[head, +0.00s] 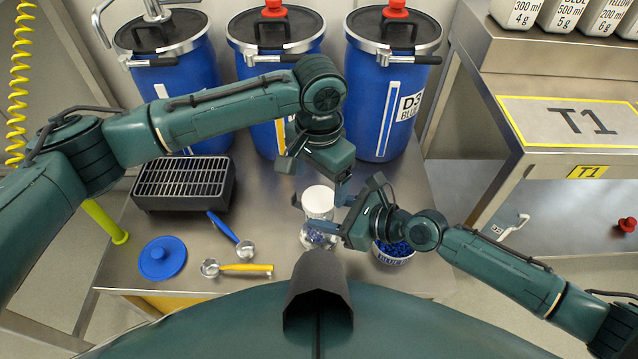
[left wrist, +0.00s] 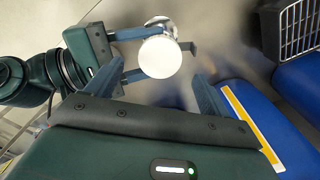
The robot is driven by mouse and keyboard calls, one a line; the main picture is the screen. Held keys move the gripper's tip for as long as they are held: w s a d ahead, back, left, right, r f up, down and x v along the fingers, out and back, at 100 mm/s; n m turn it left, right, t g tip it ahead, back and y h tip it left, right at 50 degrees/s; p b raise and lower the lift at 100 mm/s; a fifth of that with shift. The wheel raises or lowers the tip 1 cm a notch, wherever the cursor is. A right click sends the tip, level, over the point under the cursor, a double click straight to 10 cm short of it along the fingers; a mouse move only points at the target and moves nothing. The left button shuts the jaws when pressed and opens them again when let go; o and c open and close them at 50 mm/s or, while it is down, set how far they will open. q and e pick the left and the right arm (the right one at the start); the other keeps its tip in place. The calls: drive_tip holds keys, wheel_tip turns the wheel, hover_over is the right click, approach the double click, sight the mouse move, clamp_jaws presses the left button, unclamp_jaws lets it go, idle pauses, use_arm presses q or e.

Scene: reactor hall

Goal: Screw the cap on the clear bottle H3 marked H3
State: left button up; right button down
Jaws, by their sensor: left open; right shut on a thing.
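The clear bottle (head: 316,238) stands on the steel bench with blue granules in it; I cannot read its marking. The round white cap (head: 318,200) is at its top, and also shows in the left wrist view (left wrist: 160,57). I cannot tell how tightly it sits. My right gripper (head: 330,214) is shut on the bottle from the right, its fingers either side of it below the cap. My left gripper (head: 318,188) is open above the cap, its fingers apart and not visibly touching it. The left wrist view shows its two fingers (left wrist: 157,82) nearer than the cap.
A bowl of blue granules (head: 394,254) stands close right of the bottle, partly behind my right gripper. A blue-handled scoop (head: 232,236), a yellow-handled scoop (head: 240,268), a blue lid (head: 162,258) and a black grated box (head: 184,184) lie left. Blue drums (head: 388,105) stand behind.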

sight(319, 199)
use_arm(q)
drive_tip(key=shift+c, duration=0.4)
wheel_tip(319, 199, up, 4)
drive_tip(key=shift+f, duration=0.2)
drive_tip(key=shift+f, duration=0.15)
drive_tip(key=shift+f, duration=3.95)
drive_tip(key=shift+c, duration=0.3)
drive_tip(key=c, duration=0.9)
drive_tip(key=o, duration=1)
drive_tip(key=shift+o, duration=0.2)
